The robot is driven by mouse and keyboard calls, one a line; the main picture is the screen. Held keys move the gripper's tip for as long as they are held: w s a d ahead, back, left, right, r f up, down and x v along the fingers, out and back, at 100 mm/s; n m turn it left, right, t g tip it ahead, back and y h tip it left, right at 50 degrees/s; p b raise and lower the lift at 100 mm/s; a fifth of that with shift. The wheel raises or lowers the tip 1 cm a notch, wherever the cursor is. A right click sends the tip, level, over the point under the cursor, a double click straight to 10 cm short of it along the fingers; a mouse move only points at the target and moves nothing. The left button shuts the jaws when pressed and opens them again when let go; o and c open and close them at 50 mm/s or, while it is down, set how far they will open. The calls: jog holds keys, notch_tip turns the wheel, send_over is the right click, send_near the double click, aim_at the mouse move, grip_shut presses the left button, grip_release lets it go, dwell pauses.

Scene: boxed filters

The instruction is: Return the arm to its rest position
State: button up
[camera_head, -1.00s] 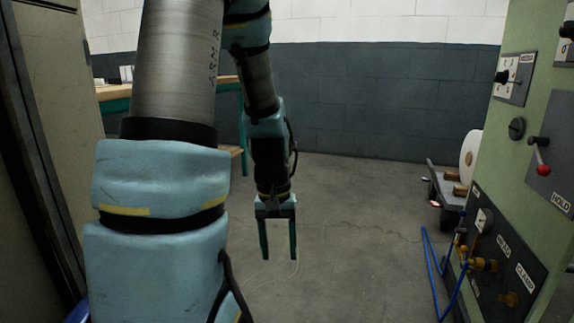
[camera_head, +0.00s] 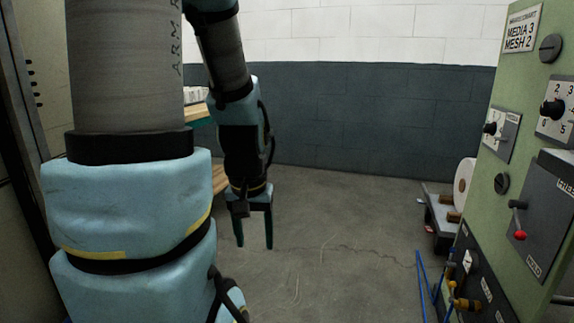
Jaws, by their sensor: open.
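My arm fills the left side of the head view, its upper links grey and pale blue. It bends over at the top and hangs down toward the middle. My gripper (camera_head: 255,240) hangs at its end with two dark fingers pointing down. The fingers stand apart with nothing between them, above bare concrete floor. The gripper touches nothing that I can see. The arm's shoulder and base are cut off by the frame edges.
A green machine panel (camera_head: 520,95) with knobs and a red-tipped lever stands at the right. Blue hoses (camera_head: 422,285) hang below it. A low cart (camera_head: 438,212) carries a white roll (camera_head: 464,183). A shelf or bench (camera_head: 198,112) is partly behind my arm. The middle floor is clear.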

notch_tip(320, 180, up, 23)
jog(key=p, duration=2)
jog(key=shift+f, duration=0.2)
jog(key=shift+c, duration=0.4)
